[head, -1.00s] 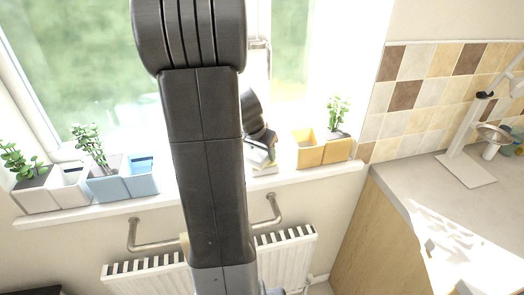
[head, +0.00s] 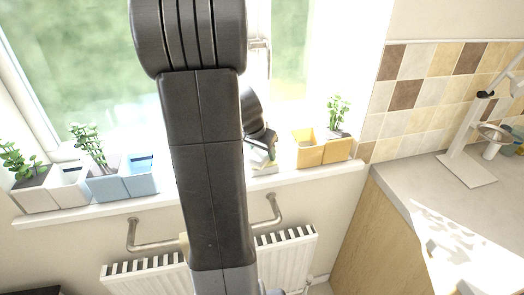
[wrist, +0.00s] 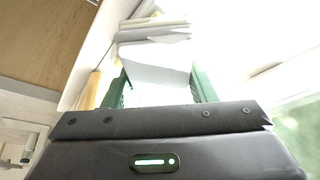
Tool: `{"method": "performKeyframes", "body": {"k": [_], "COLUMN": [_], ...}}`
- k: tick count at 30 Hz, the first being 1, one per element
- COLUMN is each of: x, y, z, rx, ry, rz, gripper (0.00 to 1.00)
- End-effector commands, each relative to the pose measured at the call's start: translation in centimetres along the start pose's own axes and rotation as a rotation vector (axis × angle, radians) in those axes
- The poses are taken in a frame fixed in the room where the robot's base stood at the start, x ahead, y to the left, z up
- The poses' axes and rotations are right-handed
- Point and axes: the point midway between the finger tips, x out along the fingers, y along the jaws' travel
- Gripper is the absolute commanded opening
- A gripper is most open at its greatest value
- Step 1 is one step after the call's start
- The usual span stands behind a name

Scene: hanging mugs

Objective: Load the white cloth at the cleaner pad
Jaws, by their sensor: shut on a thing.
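A stack of white folded cloths (head: 263,168) lies on the windowsill, partly hidden by my arm in the head view. The stack also shows at the top of the wrist view (wrist: 155,30). My gripper (wrist: 160,82) has its green fingers at both sides of a white cloth (wrist: 158,68), and it is shut on this cloth. In the head view my gripper (head: 268,142) is small, just above the stack. I cannot tell whether the held cloth is clear of the stack. I cannot make out the cleaner pad in either view.
A yellow planter (head: 308,150) stands close to the right of the stack. White (head: 48,193) and blue (head: 122,180) planters stand at the left. The window is behind, a radiator (head: 285,250) below. The counter at right holds a white stand (head: 468,170).

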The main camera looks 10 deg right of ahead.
Motion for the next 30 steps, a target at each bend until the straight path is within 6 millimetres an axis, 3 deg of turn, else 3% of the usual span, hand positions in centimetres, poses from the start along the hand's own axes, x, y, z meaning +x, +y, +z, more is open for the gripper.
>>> {"method": "performKeyframes", "body": {"k": [16, 30], "x": [0.0, -3.4], "y": [0.1, 0.0], "z": [0.1, -1.4], "rx": [0.000, 0.001], "ry": [-0.004, -0.001], "rz": [0.002, 0.001], "gripper": [0.34, 0.34]}}
